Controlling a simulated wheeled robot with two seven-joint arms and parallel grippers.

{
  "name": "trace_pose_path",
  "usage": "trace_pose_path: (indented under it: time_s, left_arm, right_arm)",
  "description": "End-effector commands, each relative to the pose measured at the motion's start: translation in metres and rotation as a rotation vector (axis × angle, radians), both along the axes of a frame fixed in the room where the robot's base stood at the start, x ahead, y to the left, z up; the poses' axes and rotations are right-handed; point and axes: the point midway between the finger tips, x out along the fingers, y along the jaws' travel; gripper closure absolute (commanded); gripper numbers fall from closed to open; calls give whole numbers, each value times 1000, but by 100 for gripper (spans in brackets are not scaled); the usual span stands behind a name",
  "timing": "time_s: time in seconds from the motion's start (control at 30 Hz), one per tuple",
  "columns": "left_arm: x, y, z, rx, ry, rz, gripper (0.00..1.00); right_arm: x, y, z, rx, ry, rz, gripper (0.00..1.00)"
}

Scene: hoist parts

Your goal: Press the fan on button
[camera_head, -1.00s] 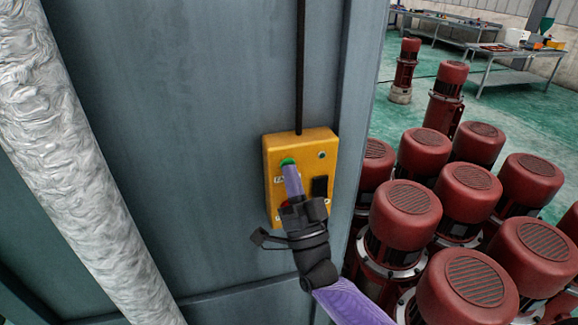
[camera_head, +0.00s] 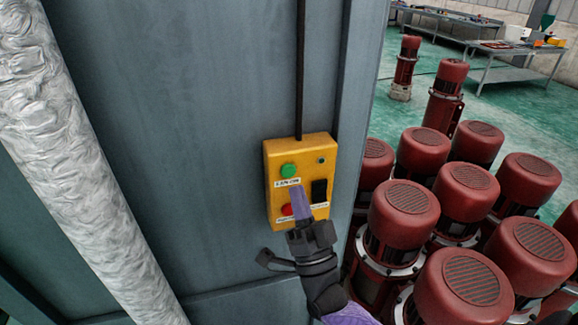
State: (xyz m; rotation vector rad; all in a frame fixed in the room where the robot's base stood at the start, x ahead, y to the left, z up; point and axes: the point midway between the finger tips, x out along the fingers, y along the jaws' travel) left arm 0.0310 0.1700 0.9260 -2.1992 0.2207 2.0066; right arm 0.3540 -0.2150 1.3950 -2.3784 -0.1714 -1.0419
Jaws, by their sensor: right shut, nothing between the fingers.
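A yellow control box (camera_head: 307,150) is fixed on the grey metal wall. Its green button (camera_head: 288,170) is at the upper left, with a white label (camera_head: 287,183) under it. A black switch (camera_head: 319,190) is below that. My left gripper is not in view.
A white wrapped pipe (camera_head: 75,170) runs along the left. A dark cable (camera_head: 300,70) goes up from the box. Several red motors (camera_head: 403,215) crowd the floor to the right of the wall edge. Metal tables (camera_head: 510,62) stand far back.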

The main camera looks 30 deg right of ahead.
Motion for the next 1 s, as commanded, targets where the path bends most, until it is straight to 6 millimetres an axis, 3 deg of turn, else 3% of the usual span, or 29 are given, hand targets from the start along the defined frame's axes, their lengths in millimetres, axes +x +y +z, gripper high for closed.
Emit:
trace_pose_path:
  time_s: [0.3,0.9,0.97,1.0]
  left_arm:
    - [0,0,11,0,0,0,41]
    - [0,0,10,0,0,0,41]
    - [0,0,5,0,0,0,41]
    - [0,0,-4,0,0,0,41]
  right_arm:
    - [-24,6,1,0,0,0,100]
    - [-24,6,-1,-1,1,0,100]
    - [-22,7,-11,-9,23,-1,100]
    - [-19,8,-29,-24,61,-2,100]
